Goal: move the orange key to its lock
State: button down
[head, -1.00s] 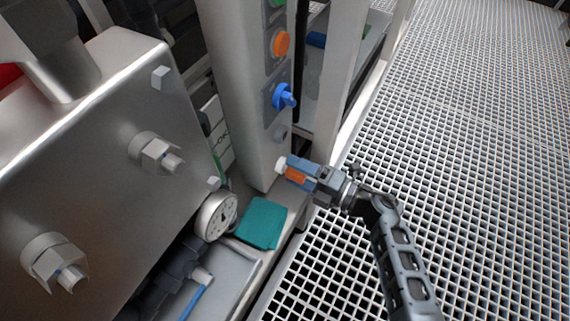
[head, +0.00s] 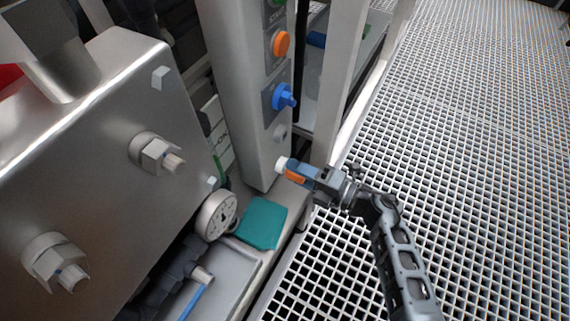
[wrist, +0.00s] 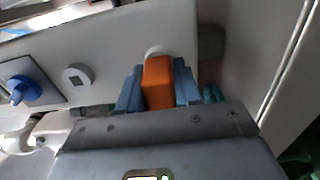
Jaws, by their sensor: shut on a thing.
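The orange key (wrist: 158,82) is held between the blue fingers of my gripper (wrist: 159,90) in the wrist view. Its pale round end points away from my gripper, towards the light grey post (wrist: 120,50). The head view shows my gripper (head: 298,172) beside the lower part of the post, with a strip of the orange key (head: 296,178) visible. A small round grey fitting with a dark square centre (wrist: 76,76) is on the post, left of the key; it looks like a lock. It also shows in the head view (head: 280,132), above the key and apart from it.
A teal cloth (head: 262,223) and a round gauge (head: 216,215) lie below left. A large bolted metal block (head: 90,160) fills the left. Open grating (head: 470,150) lies right.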

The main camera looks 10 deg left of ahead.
jog(key=shift+p+v, duration=0.95)
jog(key=shift+v, duration=2.05)
jog(key=p, duration=1)
send_near(285, 135)
jog(key=shift+s+d, duration=0.1)
jog(key=shift+d, duration=0.05)
jog(key=shift+b+x, duration=0.8)
jog(key=shift+x, duration=2.1)
jog(key=shift+w+a, duration=0.2)
jog(key=shift+a, duration=0.3)
jog(key=c, duration=0.7)
grip_release()
